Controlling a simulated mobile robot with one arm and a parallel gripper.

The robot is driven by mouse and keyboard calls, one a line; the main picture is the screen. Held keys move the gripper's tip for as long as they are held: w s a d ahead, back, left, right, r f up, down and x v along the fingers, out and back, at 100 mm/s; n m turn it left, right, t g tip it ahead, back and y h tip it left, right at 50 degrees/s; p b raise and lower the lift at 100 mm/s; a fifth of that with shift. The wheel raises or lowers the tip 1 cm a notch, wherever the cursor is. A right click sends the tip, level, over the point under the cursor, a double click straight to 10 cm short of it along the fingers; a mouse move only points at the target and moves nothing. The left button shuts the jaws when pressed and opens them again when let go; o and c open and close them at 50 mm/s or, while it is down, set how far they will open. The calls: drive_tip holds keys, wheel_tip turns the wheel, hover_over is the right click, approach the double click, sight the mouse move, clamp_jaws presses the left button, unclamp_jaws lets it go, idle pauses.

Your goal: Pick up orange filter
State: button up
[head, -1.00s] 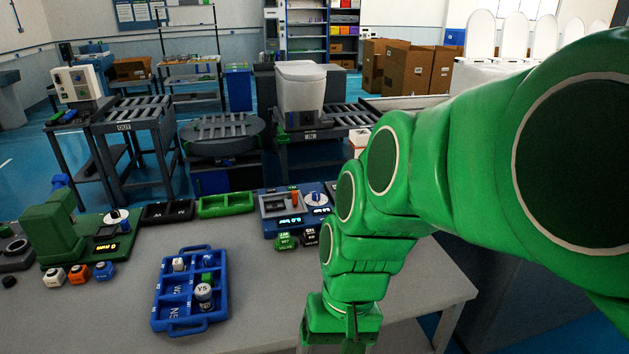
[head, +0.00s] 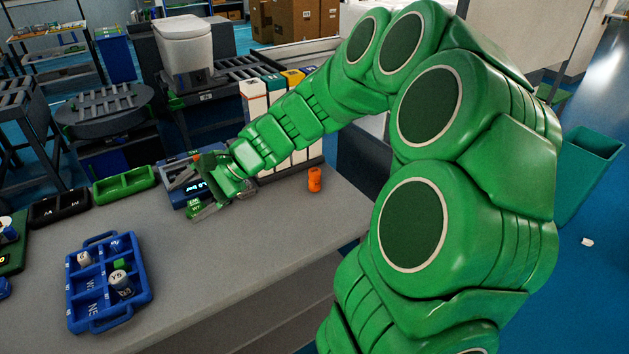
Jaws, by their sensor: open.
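A small orange cylinder (head: 315,180), which looks like the orange filter, stands upright on the grey table near its right edge. My gripper (head: 194,197) is open, to the left of the orange cylinder and well apart from it. It is at the blue device (head: 178,165) with a lit display and hides much of that device. I cannot tell whether anything is between the fingers.
A green block (head: 193,208) lies just by my gripper. Tall boxes (head: 254,98) stand behind the orange cylinder. A blue tray (head: 75,299) with several small containers, a green tray (head: 124,185) and a black tray (head: 59,208) are left. The table's middle is clear.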

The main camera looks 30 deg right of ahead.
drive_tip(key=w+d+f+m+t, duration=0.35)
drive_tip(key=w+d+m, duration=0.25)
drive_tip(key=w+d, duration=0.3)
drive_tip(key=m+t+h, duration=0.5)
drive_tip(key=m+t, duration=0.1)
drive_tip(key=m, duration=0.5)
hover_over(319, 177)
drive_tip(key=s+a, duration=0.2)
drive_tip(key=a, duration=0.8)
wheel_tip(319, 177, down, 11)
drive_tip(key=s+d+f+m+h, duration=0.1)
drive_tip(key=d+f, duration=0.1)
drive_tip(key=d, duration=0.1)
drive_tip(key=d+f+m+h, duration=0.1)
drive_tip(key=d+f+m, duration=0.1)
drive_tip(key=d+f, duration=0.1)
drive_tip(key=s+d+f+m+h, duration=0.1)
drive_tip(key=d+f+m, duration=0.1)
drive_tip(key=d, duration=0.3)
drive_tip(key=shift+s+f, duration=0.3)
drive_tip(key=shift+s, duration=0.05)
drive_tip(key=shift+d+f+m+h, duration=0.1)
drive_tip(key=shift+f+m+h, duration=0.05)
drive_tip(key=shift+m+h, duration=0.15)
drive_tip(key=shift+w+f, duration=0.15)
drive_tip(key=shift+w, duration=0.2)
drive_tip(key=shift+a+x, duration=0.15)
drive_tip(key=shift+x, duration=1.6)
drive_tip(key=shift+a+x, duration=0.2)
drive_tip(key=shift+x, duration=1.5)
